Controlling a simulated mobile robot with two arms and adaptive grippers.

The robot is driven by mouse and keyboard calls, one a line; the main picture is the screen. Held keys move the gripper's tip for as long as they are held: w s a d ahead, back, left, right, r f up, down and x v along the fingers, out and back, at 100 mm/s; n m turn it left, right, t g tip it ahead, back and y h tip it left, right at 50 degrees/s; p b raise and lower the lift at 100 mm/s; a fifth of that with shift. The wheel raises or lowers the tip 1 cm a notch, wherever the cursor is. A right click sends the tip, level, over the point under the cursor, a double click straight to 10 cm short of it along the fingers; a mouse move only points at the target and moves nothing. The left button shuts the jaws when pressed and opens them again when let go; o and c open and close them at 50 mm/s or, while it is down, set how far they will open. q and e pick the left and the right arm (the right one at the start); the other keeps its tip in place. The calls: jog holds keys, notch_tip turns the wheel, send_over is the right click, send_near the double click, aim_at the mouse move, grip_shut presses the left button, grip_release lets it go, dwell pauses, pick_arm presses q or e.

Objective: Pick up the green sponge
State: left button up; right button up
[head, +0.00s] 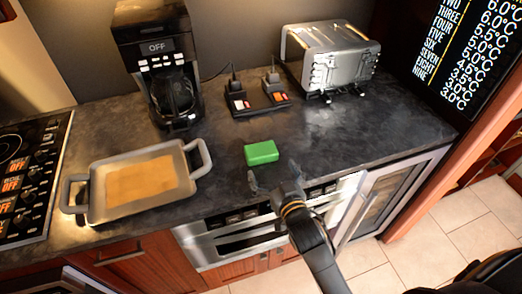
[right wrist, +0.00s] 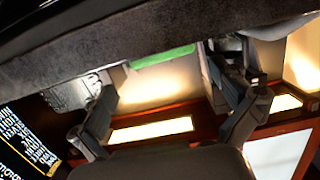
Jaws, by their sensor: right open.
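The green sponge (head: 261,153) is a small bright green block lying flat on the dark countertop, near its front edge. My right gripper (head: 273,180) reaches in from the lower right in the head view. Its fingers are spread, empty, and just in front of the sponge. In the right wrist view, part of the sponge (right wrist: 163,57) shows as a green strip between the open fingers (right wrist: 161,78); the rest is hidden by the dark counter. I see no contact between fingers and sponge. My left gripper is not in view.
A grey baking dish (head: 92,200) with flat tan contents sits left of the sponge. A coffee maker (head: 160,60), two small devices with red and orange switches (head: 257,95) and a silver toaster (head: 330,58) stand behind. The countertop (head: 350,135) right of the sponge is clear.

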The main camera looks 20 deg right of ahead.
aim_at(264, 159)
jog(key=shift+w+f, duration=0.15)
jog(key=shift+w, duration=1)
jog(key=shift+w+p, duration=0.3)
jog(key=w, duration=0.1)
jog(key=w+f, duration=0.1)
jog(key=w, duration=0.1)
jog(key=w+p, duration=0.1)
jog(key=shift+w+a+f, duration=0.2)
jog(key=shift+a, duration=0.05)
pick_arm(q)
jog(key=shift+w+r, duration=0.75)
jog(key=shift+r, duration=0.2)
pick_arm(e)
jog(key=shift+s, duration=0.1)
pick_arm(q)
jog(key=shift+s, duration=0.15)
pick_arm(e)
jog(key=c, duration=0.6)
